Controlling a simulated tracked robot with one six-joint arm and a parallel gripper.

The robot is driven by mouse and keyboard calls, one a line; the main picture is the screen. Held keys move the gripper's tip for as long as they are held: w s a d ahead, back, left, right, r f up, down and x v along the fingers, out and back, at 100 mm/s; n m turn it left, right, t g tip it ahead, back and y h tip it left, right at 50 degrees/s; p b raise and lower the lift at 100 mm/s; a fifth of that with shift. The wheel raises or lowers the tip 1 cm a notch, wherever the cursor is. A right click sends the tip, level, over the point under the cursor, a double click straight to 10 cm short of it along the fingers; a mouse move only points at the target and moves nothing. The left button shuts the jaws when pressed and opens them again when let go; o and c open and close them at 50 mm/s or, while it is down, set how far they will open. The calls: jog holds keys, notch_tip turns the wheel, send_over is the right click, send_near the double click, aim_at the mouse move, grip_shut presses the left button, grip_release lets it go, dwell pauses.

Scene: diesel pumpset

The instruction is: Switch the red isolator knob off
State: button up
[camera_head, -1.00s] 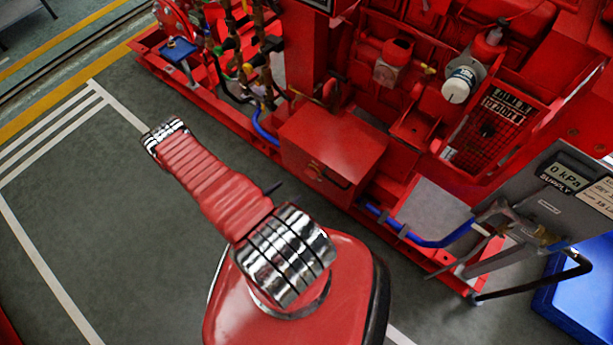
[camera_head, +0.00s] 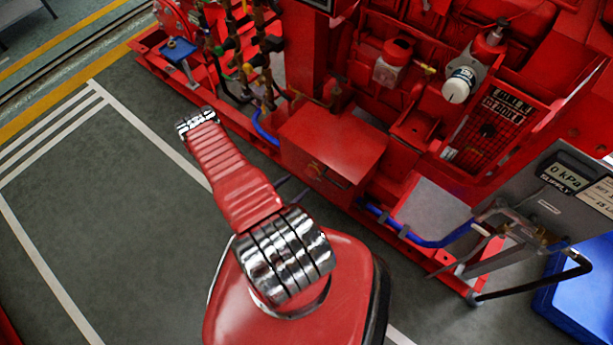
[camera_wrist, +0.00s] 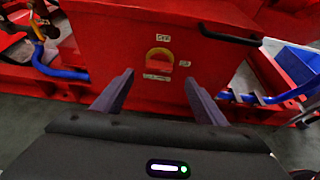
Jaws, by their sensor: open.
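The red isolator knob (camera_wrist: 159,57) sits on a yellow plate on the front face of a red box (camera_wrist: 110,45), with small labels above, below and beside it. In the wrist view it lies ahead, between and beyond the fingertips of my gripper (camera_wrist: 156,85). My gripper is open and empty, with a gap between it and the knob. In the head view the red box (camera_head: 333,138) stands on the red skid, and the knob (camera_head: 314,169) is small on its front face. My gripper is mostly hidden behind my arm there.
A black bar handle (camera_wrist: 232,37) is on the box right of the knob. Blue hoses (camera_head: 425,240) run along the skid. A grey panel with a 0 kPa display (camera_head: 566,178) and a blue bin (camera_head: 580,300) stand at right. Open floor lies at left.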

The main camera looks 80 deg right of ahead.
aim_at(311, 174)
jog(key=shift+x, duration=4)
jog(key=shift+c, duration=0.3)
jog(key=c, duration=0.9)
jog(key=shift+s+d, duration=0.1)
jog(key=shift+d, duration=0.05)
jog(key=shift+c, duration=0.4)
